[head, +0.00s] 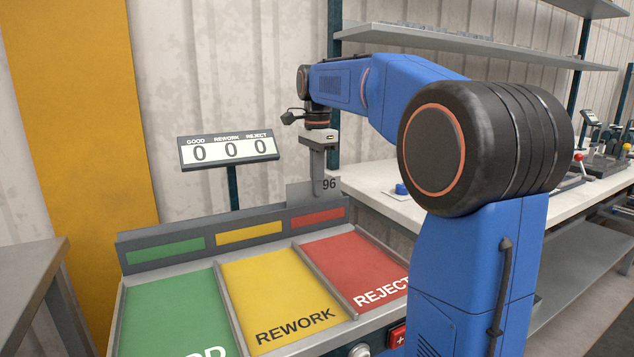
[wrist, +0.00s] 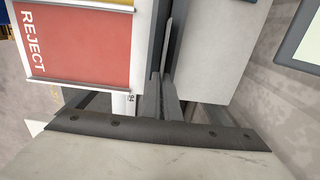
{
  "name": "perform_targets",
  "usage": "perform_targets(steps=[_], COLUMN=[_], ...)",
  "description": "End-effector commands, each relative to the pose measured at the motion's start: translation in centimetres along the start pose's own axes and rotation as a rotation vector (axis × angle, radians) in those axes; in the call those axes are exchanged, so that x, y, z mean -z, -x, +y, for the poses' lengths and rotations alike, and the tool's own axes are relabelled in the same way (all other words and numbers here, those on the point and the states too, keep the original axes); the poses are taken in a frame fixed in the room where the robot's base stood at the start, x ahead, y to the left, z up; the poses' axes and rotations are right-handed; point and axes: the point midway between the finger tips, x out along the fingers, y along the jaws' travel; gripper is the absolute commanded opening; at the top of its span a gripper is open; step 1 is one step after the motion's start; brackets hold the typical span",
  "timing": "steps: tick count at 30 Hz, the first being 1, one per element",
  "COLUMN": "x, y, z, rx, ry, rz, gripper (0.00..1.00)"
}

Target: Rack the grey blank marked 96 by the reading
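My gripper (head: 321,190) points down and is shut on the grey blank (head: 299,193), a thin plate marked 96. The blank hangs upright near the red end of the sorting rack's back rail; whether it touches the rail I cannot tell. The rack has a green bay (head: 170,312), a yellow REWORK bay (head: 280,295) and a red REJECT bay (head: 350,262), all empty in the parts I see. In the wrist view the REJECT bay (wrist: 85,45) lies at upper left. The counter display (head: 228,150) reads 0 under GOOD, REWORK and REJECT.
A pale bench (head: 375,180) stands to the right, with a blue-topped button (head: 401,189) on it and shelves (head: 470,45) above. A red button (head: 398,336) is on the rack's front. A grey table (head: 30,275) stands at left. My arm hides part of the bench.

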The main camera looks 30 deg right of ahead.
Motion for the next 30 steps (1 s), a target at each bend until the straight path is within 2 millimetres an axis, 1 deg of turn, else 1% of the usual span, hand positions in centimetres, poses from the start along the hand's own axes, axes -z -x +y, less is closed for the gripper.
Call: perform_targets(steps=[11, 14, 15, 25, 28, 30], x=[0.0, 0.0, 0.0, 0.0, 0.0, 0.0], y=[-0.6, -0.6, -0.6, -0.3, 0.5, 1.4], z=[0.0, 0.0, 0.0, 0.0, -0.1, -0.1], rx=[0.000, 0.000, 0.000, 0.000, 0.002, 0.002], ry=[0.000, 0.000, 0.000, 0.000, 0.000, 0.000], rz=[0.000, 0.000, 0.000, 0.000, 0.000, 0.000], gripper=[0.00, 0.21, 0.24, 0.24, 0.24, 0.24])
